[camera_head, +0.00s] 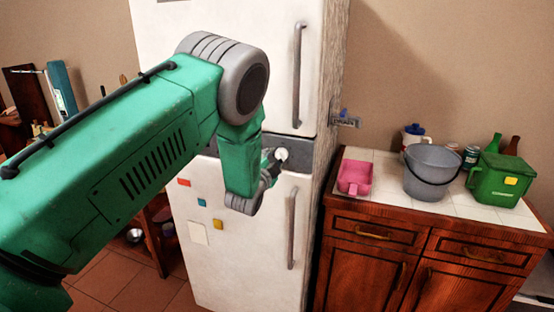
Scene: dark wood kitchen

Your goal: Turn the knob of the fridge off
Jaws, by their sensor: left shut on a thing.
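The white fridge (255,240) stands in the middle of the head view, with a dark strip (300,150) between its upper and lower doors. A small round white knob (281,154) sits on that strip. My green left arm reaches in from the left, and my left gripper (274,160) is at the knob, shut on it. The wrist and arm hide part of the strip and of the lower door. My right gripper is not in view.
Both doors have long grey handles, upper (297,75) and lower (291,228). Right of the fridge, a wooden cabinet (372,262) carries a pink container (355,177), a grey bucket (432,172) and a green box (498,180). Tiled floor (135,290) shows at lower left.

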